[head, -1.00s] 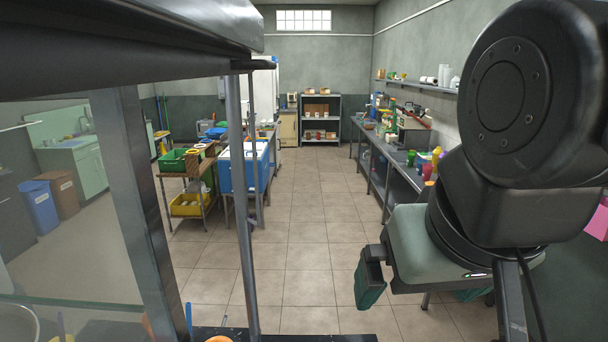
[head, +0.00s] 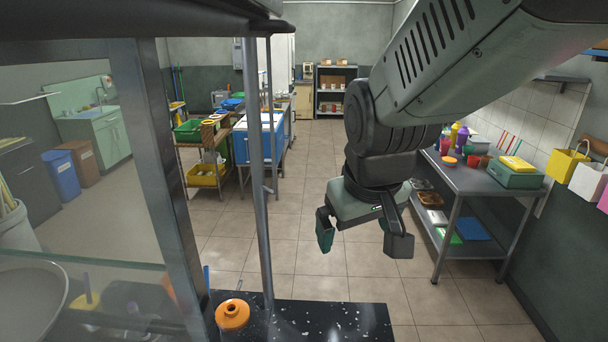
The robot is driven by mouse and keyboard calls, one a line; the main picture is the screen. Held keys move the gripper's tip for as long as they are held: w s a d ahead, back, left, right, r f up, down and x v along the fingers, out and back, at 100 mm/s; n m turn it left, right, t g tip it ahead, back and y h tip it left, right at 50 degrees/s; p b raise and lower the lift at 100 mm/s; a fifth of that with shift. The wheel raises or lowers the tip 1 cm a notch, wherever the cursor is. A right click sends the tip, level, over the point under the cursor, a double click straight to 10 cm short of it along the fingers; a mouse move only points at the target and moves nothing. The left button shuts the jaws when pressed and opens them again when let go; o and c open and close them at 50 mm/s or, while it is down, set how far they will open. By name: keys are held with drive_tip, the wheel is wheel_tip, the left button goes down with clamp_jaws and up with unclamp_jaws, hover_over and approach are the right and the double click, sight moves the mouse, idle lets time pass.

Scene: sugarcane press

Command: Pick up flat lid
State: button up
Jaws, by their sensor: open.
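My gripper (head: 362,250) is open and empty. It hangs over the open floor, its two fingers pointing down and spread apart. An orange round object with a knob (head: 232,315) sits on the dark speckled counter (head: 330,318) at the bottom, to the lower left of my gripper. It looks like a lid, but I cannot tell whether it is the flat lid. My gripper is well apart from it.
A metal post (head: 265,180) and a glass-sided frame (head: 165,185) stand at the left, close to the orange object. A steel table (head: 470,183) with cups and boxes stands at the right. The floor (head: 320,185) between is clear.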

drive_tip(key=w+a+f+n+g+y, duration=0.1)
drive_tip(key=w+a+f+n, duration=0.2)
drive_tip(key=f, duration=0.5)
drive_tip(key=w+a+f+n, duration=0.1)
drive_tip(key=w+a+f, duration=0.35)
drive_tip(key=f, duration=0.25)
drive_tip(key=a+f+n, duration=0.1)
drive_tip(key=a+f, duration=0.2)
drive_tip(key=f, duration=0.2)
drive_tip(key=s+a+f+g, duration=0.1)
drive_tip(key=a+f, duration=0.1)
drive_tip(key=f, duration=0.4)
drive_tip(key=s+a+f+n+y, duration=0.1)
drive_tip(key=a+f, duration=0.2)
drive_tip(key=f, duration=0.2)
drive_tip(key=shift+s+a+f+n+g, duration=0.2)
drive_tip(key=shift+a+f+n+g, duration=0.1)
drive_tip(key=shift+a+g, duration=0.1)
hover_over(232, 308)
drive_tip(key=s+d, duration=0.2)
drive_tip(key=shift+a+f, duration=0.1)
drive_tip(key=shift+a, duration=0.1)
drive_tip(key=x, duration=0.5)
drive_tip(key=shift+s, duration=0.1)
drive_tip(key=c, duration=0.6)
